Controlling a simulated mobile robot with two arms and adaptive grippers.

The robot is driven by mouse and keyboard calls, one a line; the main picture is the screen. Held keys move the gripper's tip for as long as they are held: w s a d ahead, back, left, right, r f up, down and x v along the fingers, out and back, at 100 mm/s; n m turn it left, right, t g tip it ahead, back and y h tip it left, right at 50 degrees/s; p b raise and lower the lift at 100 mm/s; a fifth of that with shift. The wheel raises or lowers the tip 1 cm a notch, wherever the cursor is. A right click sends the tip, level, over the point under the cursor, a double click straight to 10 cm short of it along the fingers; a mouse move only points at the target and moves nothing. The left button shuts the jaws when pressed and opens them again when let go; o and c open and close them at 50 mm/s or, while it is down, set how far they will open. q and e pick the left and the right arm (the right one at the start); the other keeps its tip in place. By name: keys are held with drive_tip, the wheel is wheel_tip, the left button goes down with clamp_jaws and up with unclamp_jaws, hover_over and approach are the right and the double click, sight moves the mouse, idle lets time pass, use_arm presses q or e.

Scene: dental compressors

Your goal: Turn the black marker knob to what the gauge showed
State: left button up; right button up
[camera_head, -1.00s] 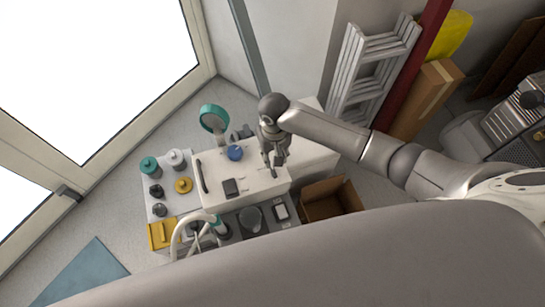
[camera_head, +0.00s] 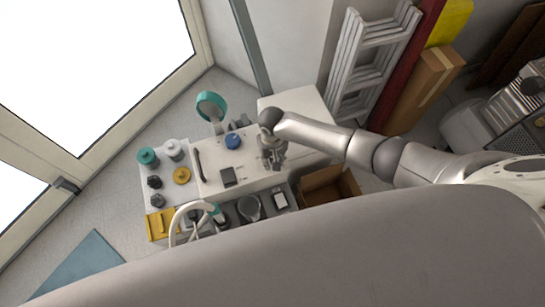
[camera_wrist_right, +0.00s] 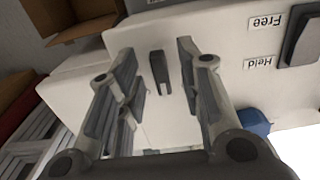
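The black marker knob (camera_wrist_right: 160,73) is a narrow upright bar with a small pale mark at its lower end, on the white cabinet face in the right wrist view. My right gripper (camera_wrist_right: 155,58) is open, with one finger on each side of the knob and a visible gap on both sides. In the head view my right gripper (camera_head: 272,158) is over the right part of the white cabinet (camera_head: 215,150) and hides the knob. A teal-rimmed round piece (camera_head: 211,106) stands behind the cabinet; I cannot read it or tell whether it is the gauge. My left gripper is not in view.
A dark block (camera_head: 228,176) sits beside "Free" and "Held" labels (camera_wrist_right: 264,22), upside down in the wrist view. A blue cap (camera_head: 233,141) is near the cabinet's back. A cardboard box (camera_head: 328,186) stands to the right, and a white ladder (camera_head: 372,60) leans behind.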

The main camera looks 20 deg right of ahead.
clamp_jaws()
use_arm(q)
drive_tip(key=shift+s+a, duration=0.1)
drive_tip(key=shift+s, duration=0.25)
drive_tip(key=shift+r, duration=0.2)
use_arm(e)
drive_tip(key=shift+n, duration=0.4)
drive_tip(key=shift+r+n+p, duration=0.1)
drive_tip(key=shift+n+p, duration=0.4)
drive_tip(key=shift+d+n+p, duration=0.1)
drive_tip(key=shift+n+p, duration=0.3)
drive_tip(key=shift+n, duration=0.8)
use_arm(q)
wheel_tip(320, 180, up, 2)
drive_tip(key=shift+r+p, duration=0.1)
drive_tip(key=shift+p, duration=0.3)
use_arm(e)
drive_tip(key=n, duration=0.4)
drive_tip(key=shift+n, duration=0.3)
drive_tip(key=shift+w, duration=0.1)
unclamp_jaws()
